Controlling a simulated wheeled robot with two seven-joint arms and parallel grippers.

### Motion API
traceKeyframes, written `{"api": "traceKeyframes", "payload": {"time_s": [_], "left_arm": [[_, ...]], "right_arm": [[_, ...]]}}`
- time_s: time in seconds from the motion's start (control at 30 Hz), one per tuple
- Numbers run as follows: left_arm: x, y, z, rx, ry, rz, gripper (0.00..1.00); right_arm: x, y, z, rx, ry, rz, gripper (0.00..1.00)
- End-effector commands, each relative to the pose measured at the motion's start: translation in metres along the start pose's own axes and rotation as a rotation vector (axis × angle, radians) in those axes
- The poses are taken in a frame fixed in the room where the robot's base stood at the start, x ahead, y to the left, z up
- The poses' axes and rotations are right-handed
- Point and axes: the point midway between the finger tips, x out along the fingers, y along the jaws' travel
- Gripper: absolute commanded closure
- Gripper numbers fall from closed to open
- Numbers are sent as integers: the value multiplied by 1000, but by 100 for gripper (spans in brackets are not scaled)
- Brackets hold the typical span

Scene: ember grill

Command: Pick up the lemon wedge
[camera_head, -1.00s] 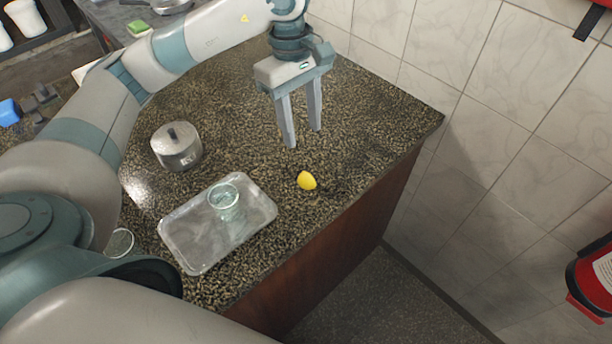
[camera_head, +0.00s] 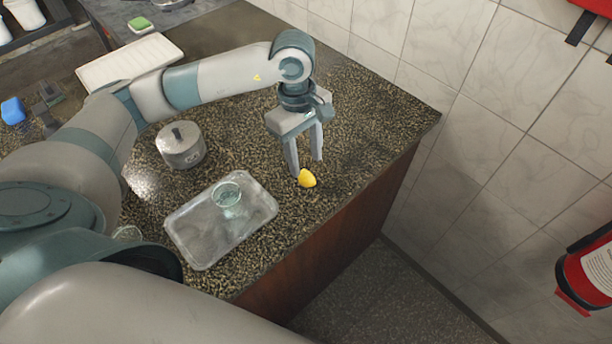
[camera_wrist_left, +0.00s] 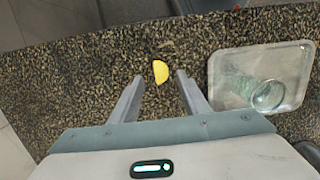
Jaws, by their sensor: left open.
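The yellow lemon wedge (camera_head: 307,178) lies on the speckled counter, right of the tray and near the counter's front edge. My left gripper (camera_head: 308,168) is open and points down, with its fingertips low and close to the wedge. In the left wrist view the wedge (camera_wrist_left: 160,71) shows just beyond the tips of the two open fingers (camera_wrist_left: 160,77), in line with the gap between them. Nothing is held. My right gripper is not in view.
A clear tray (camera_head: 205,253) with a glass (camera_head: 227,194) on it lies left of the wedge. A lidded metal pot (camera_head: 181,147) stands behind the tray. The counter (camera_head: 385,125) is clear right of the gripper, towards the tiled wall (camera_head: 480,90).

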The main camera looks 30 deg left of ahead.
Motion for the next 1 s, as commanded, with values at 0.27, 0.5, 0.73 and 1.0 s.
{"api": "traceKeyframes", "payload": {"time_s": [0.27,0.5,0.73,1.0], "left_arm": [[13,-3,-4,-1,0,-4,58],[41,-3,-7,-3,-1,-4,58],[52,-2,-7,1,0,0,58],[52,-2,-7,0,0,0,58]], "right_arm": [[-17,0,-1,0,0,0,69],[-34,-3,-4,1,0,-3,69],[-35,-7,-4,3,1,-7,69],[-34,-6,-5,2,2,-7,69]]}}
